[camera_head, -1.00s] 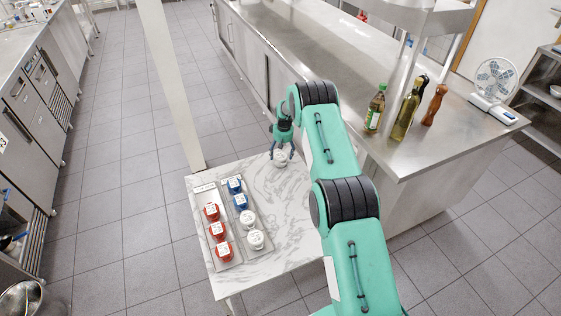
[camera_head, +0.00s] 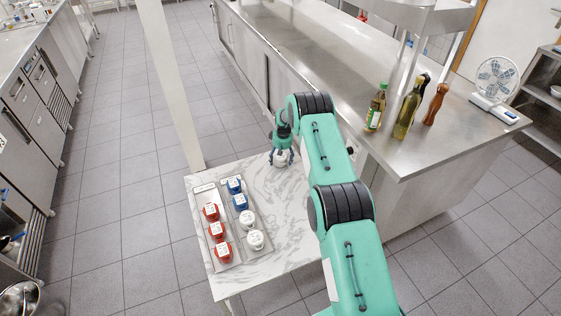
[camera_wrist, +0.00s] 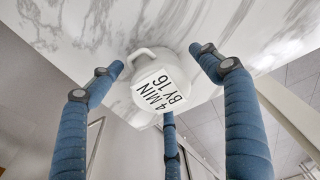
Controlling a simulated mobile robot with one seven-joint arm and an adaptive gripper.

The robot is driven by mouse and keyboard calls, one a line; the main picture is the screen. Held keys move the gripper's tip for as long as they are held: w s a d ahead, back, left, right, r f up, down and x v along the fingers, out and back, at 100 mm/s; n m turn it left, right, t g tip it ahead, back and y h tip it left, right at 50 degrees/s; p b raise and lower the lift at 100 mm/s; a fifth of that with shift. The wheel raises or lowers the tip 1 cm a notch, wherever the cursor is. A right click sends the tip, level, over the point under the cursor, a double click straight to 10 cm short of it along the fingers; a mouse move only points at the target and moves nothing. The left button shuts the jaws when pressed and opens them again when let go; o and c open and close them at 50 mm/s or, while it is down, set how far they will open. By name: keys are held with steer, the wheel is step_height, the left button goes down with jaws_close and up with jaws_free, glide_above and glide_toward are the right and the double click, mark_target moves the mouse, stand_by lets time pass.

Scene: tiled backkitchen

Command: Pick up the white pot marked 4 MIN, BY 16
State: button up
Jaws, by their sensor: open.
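The white pot (camera_wrist: 146,62) stands on the marble-topped table, with its label reading 4 MIN, BY 16 facing my wrist camera. In the head view the pot (camera_head: 281,161) shows only partly beneath my gripper (camera_head: 282,153), near the table's back edge. In the wrist view my gripper (camera_wrist: 161,78) is open, with its blue fingers spread around the pot. Gaps show between the pot and the two front fingers. The third finger is behind the label's lower edge, and I cannot tell whether it touches the pot.
A steel counter (camera_head: 400,150) with bottles (camera_head: 406,112) stands to the right. The table's (camera_head: 285,230) middle and front right are clear.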

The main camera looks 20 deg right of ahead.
steer(key=c, duration=1.5)
steer(key=shift+r, duration=0.1)
steer(key=shift+w+r+p, duration=0.1)
steer(key=shift+r+p, duration=0.4)
steer(key=shift+r, duration=1.05)
steer(key=shift+s+r, duration=0.25)
steer(key=s+a+p, duration=0.1)
steer(key=s, duration=0.4)
steer(key=s+a, duration=0.1)
steer(key=s, duration=0.4)
steer(key=s+a+r+p, duration=0.1)
steer(key=s, duration=0.4)
steer(key=shift+s+a+r+p, duration=0.1)
steer(key=shift+a+p, duration=0.2)
steer(key=shift+p, duration=0.05)
